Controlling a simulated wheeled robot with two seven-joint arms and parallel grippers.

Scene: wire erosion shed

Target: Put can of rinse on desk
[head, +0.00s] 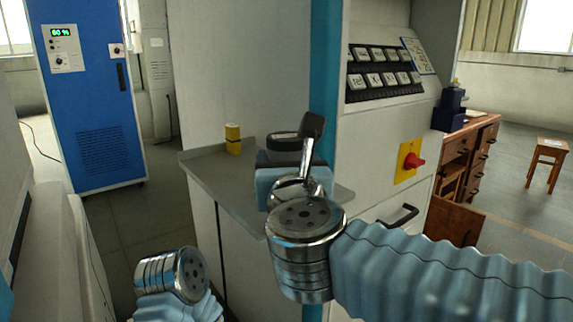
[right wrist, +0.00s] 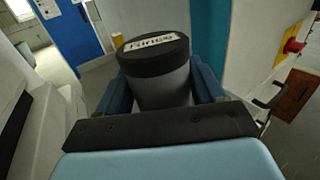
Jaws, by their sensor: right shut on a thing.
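The can of rinse (right wrist: 160,85) has a grey body and a black lid with a white label. It stands between the two blue fingers of my right gripper (right wrist: 162,88), which is shut on it. In the head view my right gripper (head: 284,160) is above the grey side shelf, and the can's dark lid (head: 284,143) shows just behind it. Most of the can is hidden there by the gripper. The wooden desk (head: 484,135) stands farther back at the right. Of my left arm only a chrome joint shows at the bottom; its gripper is out of view.
A machine panel with keys (head: 383,82) and a red switch (head: 414,161) stands between my right gripper and the desk. A stool (head: 548,158) stands farther right.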

